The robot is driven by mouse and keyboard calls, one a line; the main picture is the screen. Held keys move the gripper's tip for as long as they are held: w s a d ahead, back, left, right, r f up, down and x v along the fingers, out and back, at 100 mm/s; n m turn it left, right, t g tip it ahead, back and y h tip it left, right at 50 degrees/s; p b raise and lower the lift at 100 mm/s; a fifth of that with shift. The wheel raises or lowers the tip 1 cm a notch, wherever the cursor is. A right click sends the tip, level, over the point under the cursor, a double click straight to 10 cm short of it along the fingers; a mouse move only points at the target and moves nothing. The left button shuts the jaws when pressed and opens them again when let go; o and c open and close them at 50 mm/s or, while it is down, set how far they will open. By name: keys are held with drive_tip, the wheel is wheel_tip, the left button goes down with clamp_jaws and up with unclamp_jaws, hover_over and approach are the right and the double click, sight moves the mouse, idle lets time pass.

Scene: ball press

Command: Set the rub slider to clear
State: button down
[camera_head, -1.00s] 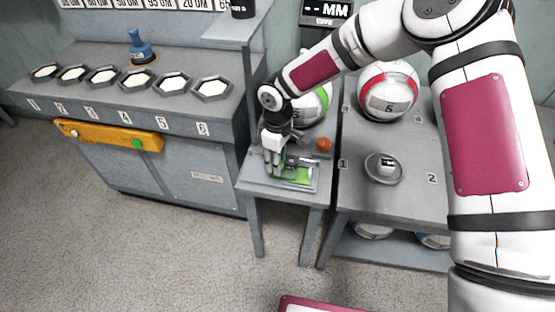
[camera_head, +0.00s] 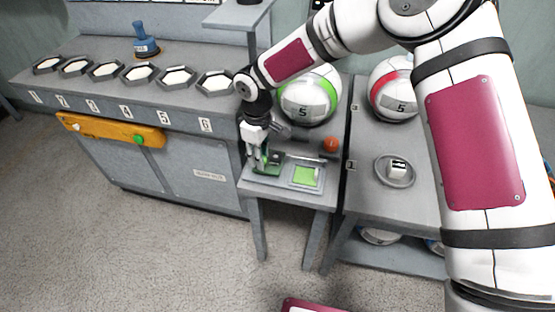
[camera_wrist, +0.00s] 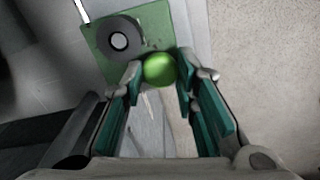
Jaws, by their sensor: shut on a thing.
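My gripper (camera_head: 262,163) is low over the left part of a grey plate (camera_head: 283,182) on a small table. In the wrist view, its teal-padded fingers (camera_wrist: 160,74) are shut on a round green knob (camera_wrist: 160,68). The knob is beside a green plate (camera_wrist: 107,66) with a dark grey ring on it. In the head view my fingers mostly hide the knob. A bright green square (camera_head: 306,176) shows on the right part of the grey plate, apart from my gripper. I cannot read any slider marks.
An orange-red ball knob (camera_head: 331,144) stands behind the plate. A white-and-green ball (camera_head: 308,97) sits at the back of the small table. A table at right holds a round dish (camera_head: 395,171). A grey bench (camera_head: 150,98) with several hexagonal cups stands at left.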

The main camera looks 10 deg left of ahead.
drive_tip(key=shift+w+a+b, duration=0.1)
drive_tip(key=shift+a+b, duration=0.25)
drive_tip(key=shift+a, duration=0.6)
drive_tip(key=shift+a+r, duration=0.1)
drive_tip(key=shift+a, duration=0.05)
drive_tip(key=c, duration=1.5)
unclamp_jaws()
drive_tip(key=shift+a, duration=0.1)
drive_tip(key=shift+c, duration=0.2)
